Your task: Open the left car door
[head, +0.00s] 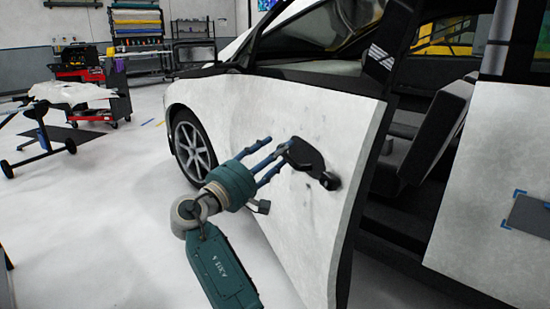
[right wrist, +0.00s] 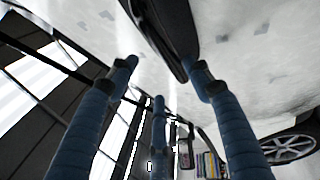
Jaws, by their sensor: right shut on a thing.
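The white car door (head: 240,108) stands partly open, its rear edge swung outward so the dark cabin shows behind it. A black door handle (head: 312,162) sits near that edge. My right gripper (head: 281,160), with blue ribbed fingers, reaches the handle's front end and is shut on it. In the right wrist view the dark handle (right wrist: 165,32) comes in from the top between the fingers (right wrist: 160,80). How much of the handle lies between the fingertips is hard to tell. My left gripper is not in view.
A dark seat (head: 425,135) shows in the doorway. The car's front wheel (head: 190,148) is left of the door. A red tool cart (head: 112,95) and a wheeled stand (head: 40,135) are farther left. The pale floor (head: 110,225) left of my right arm is clear.

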